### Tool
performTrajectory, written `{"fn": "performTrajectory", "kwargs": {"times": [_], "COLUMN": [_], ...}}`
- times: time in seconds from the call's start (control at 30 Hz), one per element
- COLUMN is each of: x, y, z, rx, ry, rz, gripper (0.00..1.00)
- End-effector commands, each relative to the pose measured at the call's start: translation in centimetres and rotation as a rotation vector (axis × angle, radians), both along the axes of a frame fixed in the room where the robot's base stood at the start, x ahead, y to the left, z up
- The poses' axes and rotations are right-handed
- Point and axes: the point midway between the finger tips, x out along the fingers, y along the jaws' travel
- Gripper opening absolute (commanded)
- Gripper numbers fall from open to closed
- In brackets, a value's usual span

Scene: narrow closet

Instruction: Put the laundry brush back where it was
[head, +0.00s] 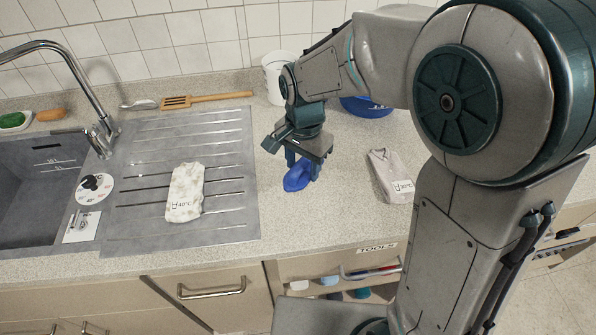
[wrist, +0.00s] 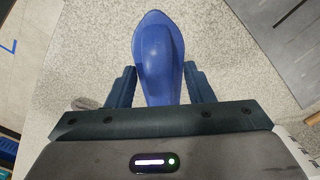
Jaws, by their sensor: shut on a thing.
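A blue laundry brush (head: 297,179) is between the fingers of my gripper (head: 303,162), over the speckled counter just right of the metal drainboard. In the wrist view the brush (wrist: 158,52) points away from me, its smooth blue back up, with a dark finger on each side. My gripper (wrist: 160,88) is shut on it. The brush is at or close above the counter; I cannot tell whether it touches. Its underside is hidden.
A drawer opening labelled TOOLS (head: 377,248) is below the counter edge. A folded light cloth (head: 185,192) lies on the drainboard (head: 235,215), a beige one (head: 390,172) to the right. A white bucket (head: 273,72), blue basin (head: 367,106) and wooden spatula (head: 215,97) are behind.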

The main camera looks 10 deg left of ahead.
Motion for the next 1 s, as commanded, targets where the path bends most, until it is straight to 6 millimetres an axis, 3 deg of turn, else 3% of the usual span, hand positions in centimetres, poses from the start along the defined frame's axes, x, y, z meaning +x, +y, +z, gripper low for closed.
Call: {"fn": "performTrajectory", "kwargs": {"times": [0.23, 0.5, 0.87, 0.9, 0.97, 1.0], "x": [0.7, 0.7, 0.7, 0.7, 0.7, 0.7], "y": [1.1, 1.1, 1.1, 1.1, 1.1, 1.1], "z": [-1.3, -4.6, -5.1, -5.2, -5.1, -5.1], "rx": [0.000, 0.000, 0.001, 0.001, 0.001, 0.001], "ry": [0.001, 0.000, -0.001, -0.001, -0.001, -0.001], "rz": [0.000, -0.001, 0.000, 0.000, 0.000, 0.000], "gripper": [0.23, 0.23, 0.23, 0.50, 0.67, 0.69]}}
